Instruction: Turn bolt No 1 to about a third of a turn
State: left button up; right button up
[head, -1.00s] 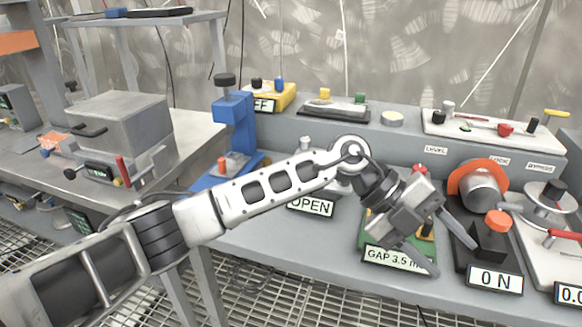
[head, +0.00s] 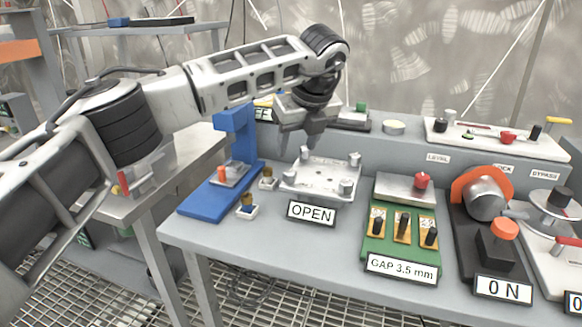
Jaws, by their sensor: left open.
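A light metal plate (head: 320,177) with a bolt head near each corner lies on the grey bench, behind a sign reading OPEN (head: 311,212). Its bolts are a back-left one (head: 304,154), a back-right one (head: 355,159), a front-right one (head: 346,187) and a front-left one (head: 289,179). I cannot read any numbers, so I cannot tell which is No 1. My left gripper (head: 299,146) is open and points down over the plate's back-left corner, close to the back-left bolt. Nothing shows between its fingers. Contact cannot be judged. My right gripper is out of view.
A blue stand (head: 236,150) is left of the plate, with small brass-topped pieces (head: 247,202) between them. A raised ledge (head: 400,150) runs behind.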

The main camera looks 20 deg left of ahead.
aim_at(290, 172)
pick_arm(q)
jog(key=x, duration=0.8)
jog(key=shift+f, duration=0.15)
jog(key=c, duration=1)
